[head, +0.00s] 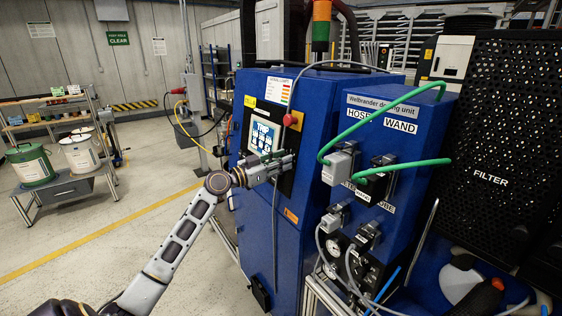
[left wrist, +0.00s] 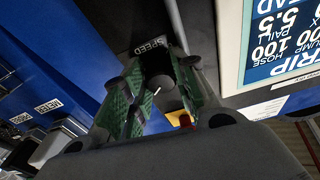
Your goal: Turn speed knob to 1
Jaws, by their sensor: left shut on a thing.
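The speed knob (left wrist: 165,92) is a dark round knob with a white pointer line, below an upside-down SPEED label (left wrist: 151,46) in the left wrist view. My left gripper (head: 282,166) is at the front panel of the blue cabinet (head: 312,98), just below the screen (head: 264,136). In the left wrist view its green-padded fingers (left wrist: 160,84) are on both sides of the knob, shut on it. The gripper hides the knob in the head view. The number the pointer stands at is not readable. My right gripper is not in view.
A red button (head: 290,120) sits close to the upper right of my left gripper. Green hoses (head: 385,122) loop over the dosing unit at right. A black perforated filter panel (head: 495,140) stands far right. A bench with drums (head: 80,152) is at left, with open floor between.

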